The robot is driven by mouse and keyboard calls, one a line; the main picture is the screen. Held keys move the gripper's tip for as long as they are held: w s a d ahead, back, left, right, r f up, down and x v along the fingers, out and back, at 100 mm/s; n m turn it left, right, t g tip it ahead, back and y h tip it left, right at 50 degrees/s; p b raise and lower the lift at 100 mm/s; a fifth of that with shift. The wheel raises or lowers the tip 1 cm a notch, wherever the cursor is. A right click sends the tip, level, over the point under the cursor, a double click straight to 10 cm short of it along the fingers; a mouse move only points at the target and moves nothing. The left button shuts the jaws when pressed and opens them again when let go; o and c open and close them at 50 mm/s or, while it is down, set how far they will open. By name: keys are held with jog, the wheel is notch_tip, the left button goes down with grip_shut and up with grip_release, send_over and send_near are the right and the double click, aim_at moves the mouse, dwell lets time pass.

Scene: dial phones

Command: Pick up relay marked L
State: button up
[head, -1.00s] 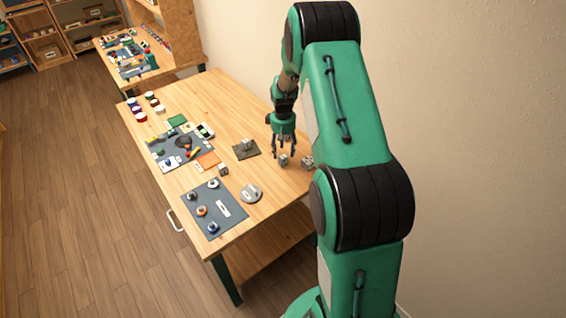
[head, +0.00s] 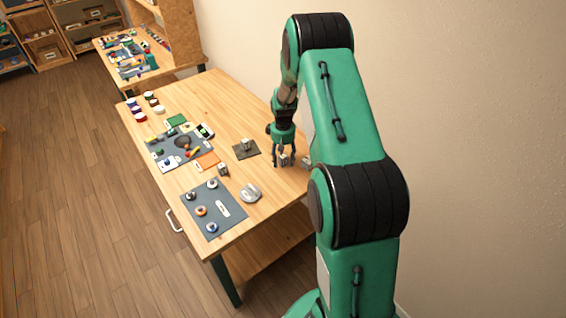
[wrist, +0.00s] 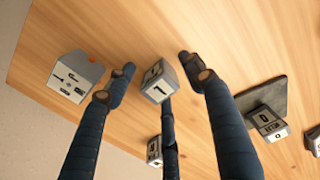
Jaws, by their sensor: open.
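A small grey relay block (wrist: 158,84) with white label faces stands on the table between my fingers in the wrist view. Its dark mark looks like an L turned over, but I cannot read it surely. In the head view this block (head: 284,161) is partly hidden by my fingers. My gripper (wrist: 160,75) is open, its fingers spread around the block with gaps at the left and right. In the head view my gripper (head: 283,157) is low over the table's right side.
Another grey block (wrist: 75,77) stands to the left in the wrist view. A block (wrist: 268,124) sits on a dark pad (wrist: 282,92) at the right. Another block (wrist: 154,152) is partly behind a finger. The wall (head: 450,100) is close beyond the table's right edge.

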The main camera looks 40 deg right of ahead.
jog(key=shift+f, duration=0.55)
grip_shut()
